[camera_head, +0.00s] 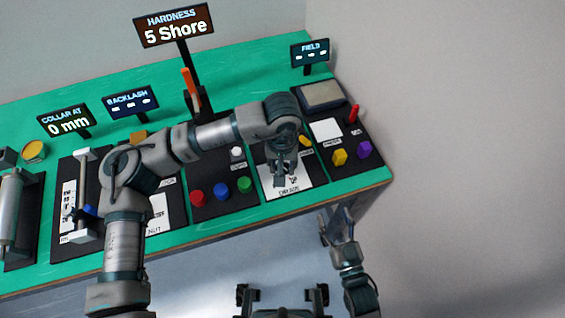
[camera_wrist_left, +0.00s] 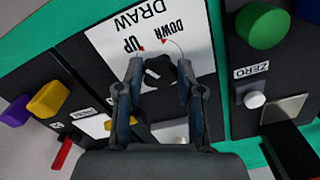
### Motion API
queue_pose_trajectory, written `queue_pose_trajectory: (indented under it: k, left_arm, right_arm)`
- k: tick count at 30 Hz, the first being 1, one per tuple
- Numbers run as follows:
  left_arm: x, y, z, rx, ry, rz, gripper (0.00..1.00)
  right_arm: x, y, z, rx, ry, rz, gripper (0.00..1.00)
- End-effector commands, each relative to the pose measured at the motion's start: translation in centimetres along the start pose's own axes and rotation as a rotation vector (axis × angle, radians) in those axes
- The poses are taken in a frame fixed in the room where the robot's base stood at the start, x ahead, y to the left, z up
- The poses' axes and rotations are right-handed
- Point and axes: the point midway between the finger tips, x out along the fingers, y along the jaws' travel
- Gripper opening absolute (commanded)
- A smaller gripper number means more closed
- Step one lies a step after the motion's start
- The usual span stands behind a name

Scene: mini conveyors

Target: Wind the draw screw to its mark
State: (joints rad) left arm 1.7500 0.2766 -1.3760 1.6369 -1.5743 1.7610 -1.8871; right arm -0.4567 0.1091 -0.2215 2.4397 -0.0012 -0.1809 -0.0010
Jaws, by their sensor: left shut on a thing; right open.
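The draw panel (camera_wrist_left: 112,40) is a white plate lettered DRAW, UP and DOWN, with small red arrow marks. In the head view the same draw panel (camera_head: 300,192) lies near the bench's front edge. My left gripper (camera_wrist_left: 160,72) is shut on a dark knob (camera_wrist_left: 158,76) on this plate, which looks like the draw screw's. The fingers hide part of the knob. In the head view my left gripper (camera_head: 283,180) points down over the panel and hides the knob. My right gripper (camera_head: 338,228) is open and empty in front of the bench edge.
Signs read HARDNESS 5 Shore (camera_head: 175,27), COLLAR AT 0 mm (camera_head: 66,122), BACKLASH (camera_head: 131,102) and FIELD (camera_head: 310,53); the last two show dashes. Red, blue and green buttons (camera_head: 221,190) stand left of the draw panel. Yellow and purple knobs (camera_head: 352,154) stand to its right.

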Motion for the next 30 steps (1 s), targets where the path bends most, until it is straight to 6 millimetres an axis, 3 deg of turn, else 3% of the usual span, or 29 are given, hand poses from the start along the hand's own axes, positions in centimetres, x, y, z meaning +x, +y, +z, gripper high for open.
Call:
queue_pose_trajectory:
  k: [15, 16, 18, 30]
  left_arm:
    - [-0.13, -0.04, -0.13, 0.015, 0.006, 0.0, 0.02]
    - [-0.13, -0.04, -0.13, 0.015, 0.005, 0.001, 0.45]
    - [-0.11, -0.04, -0.1, 0.015, 0.004, 0.0, 0.62]
    - [-0.73, -0.01, -0.04, 0.015, 0.003, -0.001, 0.62]
  right_arm:
    - [0.22, 0.02, -0.09, 0.002, 0.013, 0.0, 0.62]
    - [0.21, 0.02, -0.09, 0.002, 0.013, 0.0, 0.62]
    - [0.21, 0.02, -0.09, 0.002, 0.013, 0.0, 0.62]
    - [-0.01, -0.08, -0.23, 0.001, 0.015, -0.002, 0.62]
